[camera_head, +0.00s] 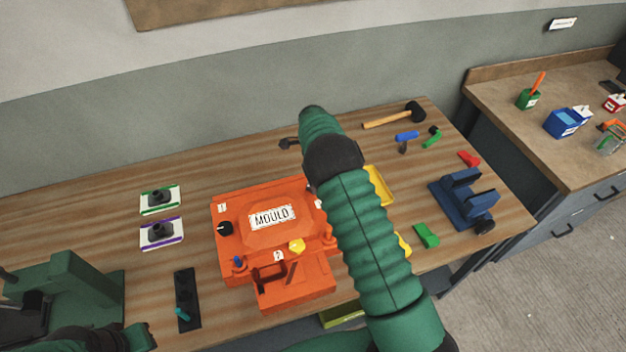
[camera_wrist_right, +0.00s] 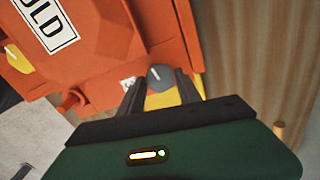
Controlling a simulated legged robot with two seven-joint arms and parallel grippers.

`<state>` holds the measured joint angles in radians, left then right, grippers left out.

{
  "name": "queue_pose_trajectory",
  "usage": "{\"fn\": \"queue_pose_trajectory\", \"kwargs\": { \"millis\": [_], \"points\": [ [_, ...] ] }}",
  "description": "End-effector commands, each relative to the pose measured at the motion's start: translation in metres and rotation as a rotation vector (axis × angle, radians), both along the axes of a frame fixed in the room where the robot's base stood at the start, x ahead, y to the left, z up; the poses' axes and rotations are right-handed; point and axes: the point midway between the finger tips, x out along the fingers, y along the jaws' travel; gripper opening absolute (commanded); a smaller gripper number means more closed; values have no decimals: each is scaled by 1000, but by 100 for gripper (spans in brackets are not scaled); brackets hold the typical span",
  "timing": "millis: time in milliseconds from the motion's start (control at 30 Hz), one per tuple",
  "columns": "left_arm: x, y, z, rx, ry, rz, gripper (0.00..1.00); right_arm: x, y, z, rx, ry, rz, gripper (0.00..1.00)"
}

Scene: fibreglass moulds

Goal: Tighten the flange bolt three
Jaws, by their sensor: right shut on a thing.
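The orange mould (camera_head: 232,202) with a white MOULD plate lies on the wooden bench in the head view. It carries a black knob (camera_head: 225,228), a blue one (camera_head: 238,262) and a yellow one (camera_head: 297,245) at its edges. In the right wrist view my right gripper (camera_wrist_right: 162,80) is shut on a dark grey bolt knob (camera_wrist_right: 160,76) with a white mark, at the mould's edge beside a small label. The bolt's number is not readable. In the head view my right arm hides this corner and the gripper. My left gripper (camera_head: 70,285) seems to be at lower left; its fingers are unclear.
Two cards with dark knobs (camera_head: 160,199) and a black strip (camera_head: 187,300) lie left of the mould. A hammer (camera_head: 395,117), small tools, a blue vise-like fixture (camera_head: 465,200) and a green block (camera_head: 426,235) lie to the right. Bare bench lies behind the mould.

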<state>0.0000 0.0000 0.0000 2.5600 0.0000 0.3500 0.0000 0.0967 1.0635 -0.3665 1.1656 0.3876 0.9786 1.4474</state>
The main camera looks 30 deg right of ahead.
Motion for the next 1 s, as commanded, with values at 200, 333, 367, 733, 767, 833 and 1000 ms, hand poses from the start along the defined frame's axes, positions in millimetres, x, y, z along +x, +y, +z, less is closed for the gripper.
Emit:
{"fn": "queue_pose_trajectory", "kwargs": {
  "millis": [200,333,367,733,767,833,1000],
  "points": [
    [0,0,0,0,0,0,22,3,-2,3,-5,-10,1,50],
    [0,0,0,0,0,0,22,2,-1,2,-3,-6,1,50],
    [0,0,0,0,0,0,22,2,-1,2,-3,-6,1,50],
    [0,0,-14,0,0,0,22,3,-1,61,-3,-11,3,50],
    [0,0,-14,0,0,0,22,3,-1,70,-3,-10,3,50],
    [0,0,-17,0,0,0,22,3,-1,91,-4,-10,2,50],
    [0,0,-20,0,0,0,22,3,-2,137,-5,-9,2,50]
  ]
}}
